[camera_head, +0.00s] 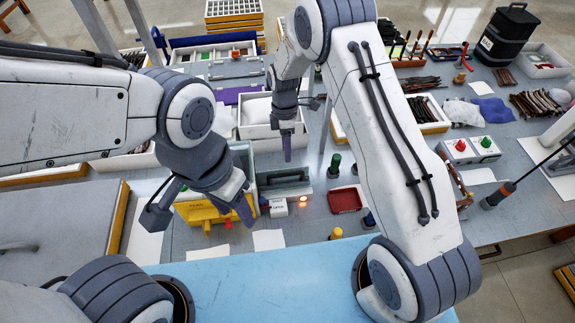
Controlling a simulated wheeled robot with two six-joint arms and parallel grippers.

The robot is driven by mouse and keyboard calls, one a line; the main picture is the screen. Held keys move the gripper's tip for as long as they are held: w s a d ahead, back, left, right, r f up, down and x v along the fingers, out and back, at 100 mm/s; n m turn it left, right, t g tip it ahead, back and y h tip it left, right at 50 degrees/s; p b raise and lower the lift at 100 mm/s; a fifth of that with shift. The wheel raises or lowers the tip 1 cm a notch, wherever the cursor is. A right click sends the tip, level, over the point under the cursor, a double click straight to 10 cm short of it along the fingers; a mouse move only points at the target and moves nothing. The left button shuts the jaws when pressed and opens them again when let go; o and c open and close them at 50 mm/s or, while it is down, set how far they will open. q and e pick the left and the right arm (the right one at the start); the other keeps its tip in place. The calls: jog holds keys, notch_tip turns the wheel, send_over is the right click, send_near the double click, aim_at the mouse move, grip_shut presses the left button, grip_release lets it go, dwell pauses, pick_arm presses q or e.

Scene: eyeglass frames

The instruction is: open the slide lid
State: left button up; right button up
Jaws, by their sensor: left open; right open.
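I cannot tell for certain which part is the slide lid. My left gripper (200,211) is open above the yellow base, left of the handled part, with its fingers spread and pointing down. It hides part of the yellow base. My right gripper (300,126) is open above and behind the handled part, over the front of a white tray (262,131). No object shows in either gripper.
A glowing orange lamp (303,202) and small white box (278,208) stand in front of the handled part. A red tray (345,199) and green-topped post (334,165) are to its right. Red and green buttons (470,149) sit further right. Paper sheets lie in front.

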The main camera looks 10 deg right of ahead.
aim_at(285, 175)
jog(key=f+p, duration=0.1)
jog(key=f, duration=0.1)
jog(key=s+f+p, duration=0.1)
jog(key=f, duration=0.4)
jog(key=shift+s+p, duration=0.25)
jog(key=shift+p, duration=0.15)
jog(key=shift+s+f, duration=0.1)
jog(key=shift+f, duration=0.45)
grip_shut()
dwell(0.5)
